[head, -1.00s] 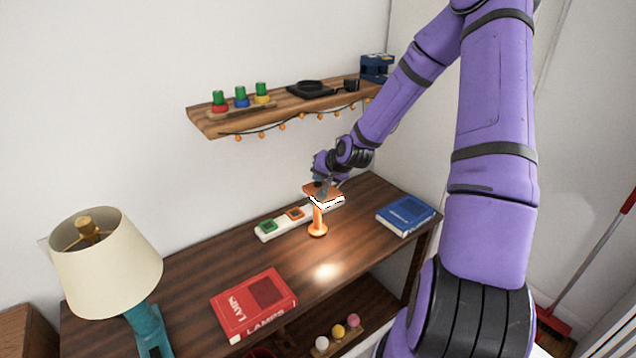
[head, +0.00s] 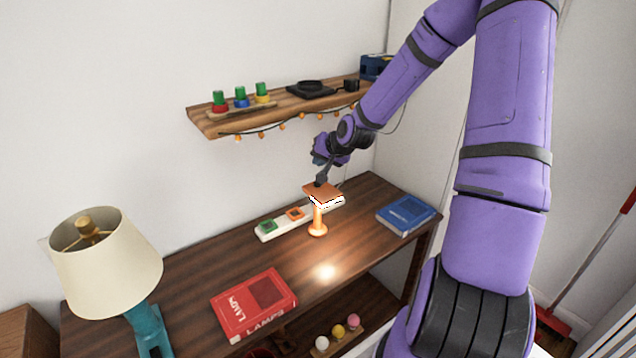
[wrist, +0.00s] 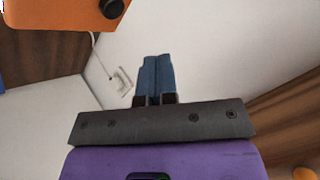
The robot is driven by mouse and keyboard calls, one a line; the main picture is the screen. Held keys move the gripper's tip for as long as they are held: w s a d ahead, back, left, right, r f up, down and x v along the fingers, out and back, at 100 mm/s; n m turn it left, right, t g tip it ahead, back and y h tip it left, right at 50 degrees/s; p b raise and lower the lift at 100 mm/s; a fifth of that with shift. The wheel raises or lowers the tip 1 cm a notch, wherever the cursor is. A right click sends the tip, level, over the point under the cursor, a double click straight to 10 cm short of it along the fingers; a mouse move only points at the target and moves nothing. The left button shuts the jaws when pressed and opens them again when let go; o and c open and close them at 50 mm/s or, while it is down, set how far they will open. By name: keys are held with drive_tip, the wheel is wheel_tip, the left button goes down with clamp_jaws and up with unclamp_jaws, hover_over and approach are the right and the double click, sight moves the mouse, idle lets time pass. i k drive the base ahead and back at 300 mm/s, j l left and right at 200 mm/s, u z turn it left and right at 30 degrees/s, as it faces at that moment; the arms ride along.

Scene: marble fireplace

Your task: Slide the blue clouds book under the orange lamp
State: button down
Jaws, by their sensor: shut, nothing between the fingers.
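The blue book (head: 408,215) lies flat at the right end of the dark wooden table, apart from the lamp. The small orange lamp (head: 318,214) stands upright on the table, left of the book, and casts a light spot in front of its base. My gripper (head: 320,182) is at the top of the orange lamp's shade in the head view; I cannot tell whether it touches. In the wrist view its blue fingers (wrist: 155,80) are together with nothing between them, and the orange lamp's shade (wrist: 60,12) fills the upper left.
A power strip (head: 275,222) with green and orange parts lies behind the lamp. A red book (head: 254,305) lies at the front left. A teal lamp with a cream shade (head: 105,262) stands at far left. A wall shelf (head: 225,124) hangs above. Bare table separates the lamp and blue book.

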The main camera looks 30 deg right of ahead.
sight(404, 216)
drive_tip(key=z, duration=1.3)
